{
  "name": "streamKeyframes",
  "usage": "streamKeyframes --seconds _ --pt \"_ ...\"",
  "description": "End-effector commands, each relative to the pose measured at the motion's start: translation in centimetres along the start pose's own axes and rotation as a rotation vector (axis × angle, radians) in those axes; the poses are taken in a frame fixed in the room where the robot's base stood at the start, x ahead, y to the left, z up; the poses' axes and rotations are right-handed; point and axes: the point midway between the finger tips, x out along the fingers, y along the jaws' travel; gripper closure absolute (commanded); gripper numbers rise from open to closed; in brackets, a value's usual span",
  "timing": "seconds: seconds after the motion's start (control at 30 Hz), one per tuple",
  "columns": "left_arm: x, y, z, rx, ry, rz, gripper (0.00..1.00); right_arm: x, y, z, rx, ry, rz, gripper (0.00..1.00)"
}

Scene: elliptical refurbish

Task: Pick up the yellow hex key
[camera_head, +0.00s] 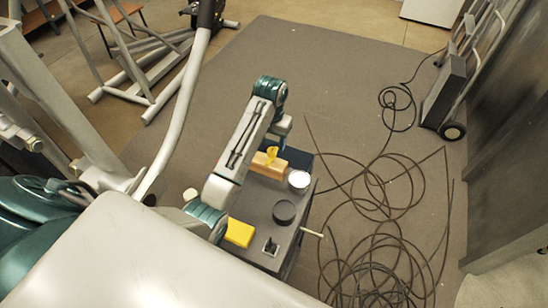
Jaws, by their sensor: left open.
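A small yellow piece (271,153) shows at a tan wooden block (267,167) on the small dark work cart (262,207). It may be the yellow hex key, but it is too small to tell its shape. My left arm reaches over the cart from the near left and bends down at its far end. My left gripper (279,142) is open, close above the block and the yellow piece. Its fingertips are small and partly hidden, and I cannot tell whether they touch anything. My right gripper is not in view.
The cart also holds a yellow block (239,233), a black round disc (285,212), a white round container (299,180) and a small dark item (270,246). Loose black cable (385,210) covers the floor at right. Grey exercise-machine tubes (180,110) stand at left.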

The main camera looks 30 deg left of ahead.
Motion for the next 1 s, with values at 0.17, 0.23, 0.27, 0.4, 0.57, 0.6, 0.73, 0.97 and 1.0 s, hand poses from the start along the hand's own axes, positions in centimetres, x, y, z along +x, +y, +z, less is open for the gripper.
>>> streamKeyframes --seconds 0.17,0.23,0.27,0.4,0.57,0.6,0.73,0.97,1.0 --pt "2.3 0.0 0.0 0.000 -0.002 0.000 0.46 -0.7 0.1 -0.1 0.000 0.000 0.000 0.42" --pt "2.7 0.0 0.0 0.000 -0.001 -0.001 0.46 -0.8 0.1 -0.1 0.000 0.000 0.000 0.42" --pt "2.9 0.0 0.0 0.000 -0.001 -0.001 0.46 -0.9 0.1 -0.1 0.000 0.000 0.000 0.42" --pt "3.9 -0.1 -0.2 -0.001 -0.004 0.000 0.46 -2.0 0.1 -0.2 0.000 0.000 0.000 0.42" --pt "6.1 -0.1 -0.5 -0.001 -0.005 0.000 0.46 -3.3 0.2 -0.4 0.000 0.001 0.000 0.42" --pt "6.7 -0.1 -0.6 -0.001 -0.004 0.000 0.46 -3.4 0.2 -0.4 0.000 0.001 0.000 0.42" --pt "7.9 -0.1 -0.6 0.000 -0.002 0.000 0.46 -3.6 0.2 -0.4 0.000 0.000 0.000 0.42" --pt "8.2 -0.1 -0.6 0.000 0.001 0.000 0.46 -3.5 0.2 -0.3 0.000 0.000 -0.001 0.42" --pt "8.2 -0.1 -0.6 0.000 0.001 0.000 0.52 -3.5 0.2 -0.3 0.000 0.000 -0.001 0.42"
